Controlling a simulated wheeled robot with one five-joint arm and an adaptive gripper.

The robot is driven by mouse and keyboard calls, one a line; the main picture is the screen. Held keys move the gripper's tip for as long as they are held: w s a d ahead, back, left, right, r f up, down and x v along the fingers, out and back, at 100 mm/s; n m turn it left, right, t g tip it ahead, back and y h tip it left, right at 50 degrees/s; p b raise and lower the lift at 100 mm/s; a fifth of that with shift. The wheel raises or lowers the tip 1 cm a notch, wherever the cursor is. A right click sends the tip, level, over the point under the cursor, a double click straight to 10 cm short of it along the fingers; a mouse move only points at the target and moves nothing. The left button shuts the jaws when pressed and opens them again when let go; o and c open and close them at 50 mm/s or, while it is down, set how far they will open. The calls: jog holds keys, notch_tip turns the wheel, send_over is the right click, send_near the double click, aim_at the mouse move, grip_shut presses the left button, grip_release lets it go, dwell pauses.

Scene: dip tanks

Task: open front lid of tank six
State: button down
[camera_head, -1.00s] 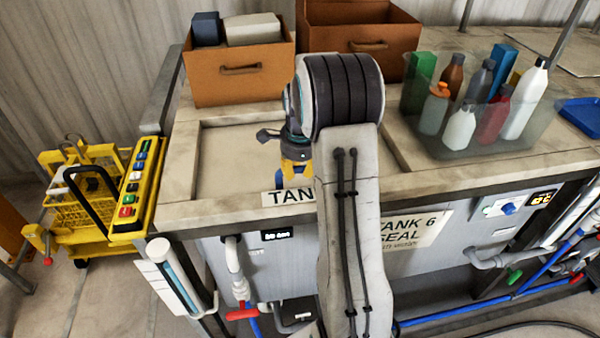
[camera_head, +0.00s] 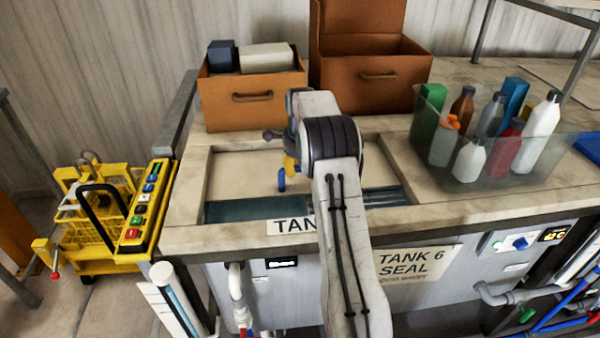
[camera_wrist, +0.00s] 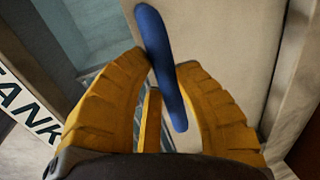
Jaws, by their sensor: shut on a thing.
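The tank's front lid (camera_head: 235,175) is a pale beige panel, and its front edge stands back from the front rim. A strip of dark teal tank interior (camera_head: 240,209) shows in front of it. My gripper (camera_head: 289,166) has yellow fingers and is shut on the lid's blue handle (camera_head: 282,180). In the wrist view the blue handle (camera_wrist: 163,70) lies between the yellow fingers of my gripper (camera_wrist: 160,72), with the lid (camera_wrist: 220,40) behind. The tank six label (camera_head: 415,263) is on the front panel. My arm hides the lid's middle and part of the rim label (camera_head: 291,226).
Two brown boxes (camera_head: 252,98) stand behind the tank. A clear bin (camera_head: 490,165) of bottles stands right of it. A yellow cart (camera_head: 105,215) with a button panel is at left. Pipes (camera_head: 505,295) run along the lower right front.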

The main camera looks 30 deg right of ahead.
jog(key=shift+w+d+f, duration=0.1)
jog(key=shift+w+f, duration=0.05)
jog(key=c, duration=0.9)
grip_release()
jog(key=shift+w, duration=0.1)
jog(key=r, duration=0.4)
jog(key=s+r, duration=0.1)
jog(key=r, duration=0.3)
jog(key=s+a+r, duration=0.1)
jog(key=r, duration=0.3)
jog(key=shift+s, duration=0.1)
